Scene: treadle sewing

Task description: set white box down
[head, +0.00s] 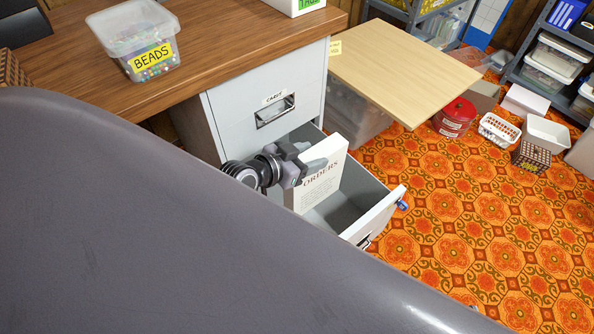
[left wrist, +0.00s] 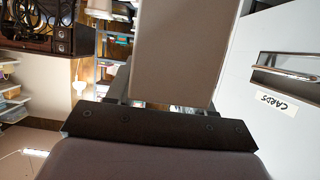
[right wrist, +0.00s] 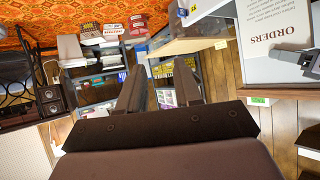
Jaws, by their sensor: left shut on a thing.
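The white box (head: 325,170), lettered ORDERS, stands upright in the open lower drawer (head: 378,214) of the grey cabinet, at its left part. I cannot tell whether its bottom touches the drawer floor. My left gripper (head: 308,163) is shut on its upper part. In the left wrist view the box (left wrist: 175,55) fills the space between the fingers. The right wrist view also shows the box (right wrist: 272,50) at the upper right. My right gripper (right wrist: 160,92) is open and empty; in the head view it is not seen.
The cabinet's upper drawer, labelled CARDS (head: 262,118), is shut. A BEADS tub (head: 137,45) sits on the wooden desktop (head: 215,45). A pale board (head: 395,70) juts out beside the cabinet. The drawer's right part is empty. Bins and a red tin (head: 454,117) stand on the orange floor.

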